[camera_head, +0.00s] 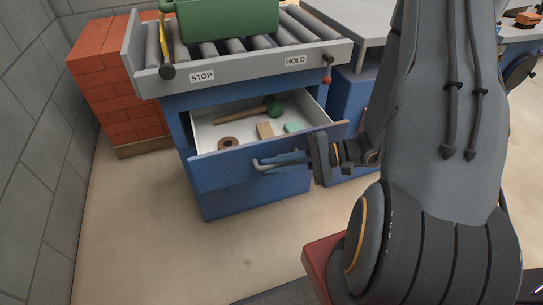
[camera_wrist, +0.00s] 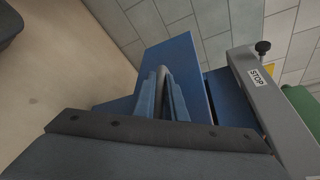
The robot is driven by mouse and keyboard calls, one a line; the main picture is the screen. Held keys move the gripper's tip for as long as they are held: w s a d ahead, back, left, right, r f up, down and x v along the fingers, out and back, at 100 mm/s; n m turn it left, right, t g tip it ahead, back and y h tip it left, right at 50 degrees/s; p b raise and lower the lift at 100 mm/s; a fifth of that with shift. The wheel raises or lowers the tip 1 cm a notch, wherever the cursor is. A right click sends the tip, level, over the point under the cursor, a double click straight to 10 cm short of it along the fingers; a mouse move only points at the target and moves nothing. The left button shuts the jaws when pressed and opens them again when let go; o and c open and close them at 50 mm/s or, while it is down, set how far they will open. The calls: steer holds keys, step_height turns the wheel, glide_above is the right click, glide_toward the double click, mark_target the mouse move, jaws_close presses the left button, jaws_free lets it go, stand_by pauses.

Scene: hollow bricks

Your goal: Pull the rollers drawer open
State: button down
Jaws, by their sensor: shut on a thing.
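The blue drawer (camera_head: 230,169) under the roller table is pulled out. Its white inside holds a green-headed mallet (camera_head: 270,106), a brown ring (camera_head: 228,142), a tan block (camera_head: 265,130) and a pale green block (camera_head: 294,127). My gripper (camera_head: 290,160) reaches in from the right and is shut on the drawer's bar handle (camera_head: 258,164). In the wrist view my gripper's blue fingers (camera_wrist: 172,98) stand on either side of the grey handle (camera_wrist: 162,76), against the blue drawer front (camera_wrist: 183,58). Part of the handle is hidden by the fingers.
The roller table (camera_head: 245,64) above bears a green box (camera_head: 226,20) and STOP and HOLD labels. A red brick stack (camera_head: 105,90) stands at left near the grey wall (camera_head: 35,130). Bare floor (camera_head: 150,235) lies in front of the drawer.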

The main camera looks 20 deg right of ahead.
steer(key=shift+s, duration=0.25)
steer(key=c, duration=2.1)
jaws_free()
steer(key=p+v, duration=0.1)
steer(key=v, duration=0.6)
steer(key=shift+s+d+r, duration=0.1)
steer(key=shift+s+d, duration=0.05)
steer(key=shift+d, duration=0.2)
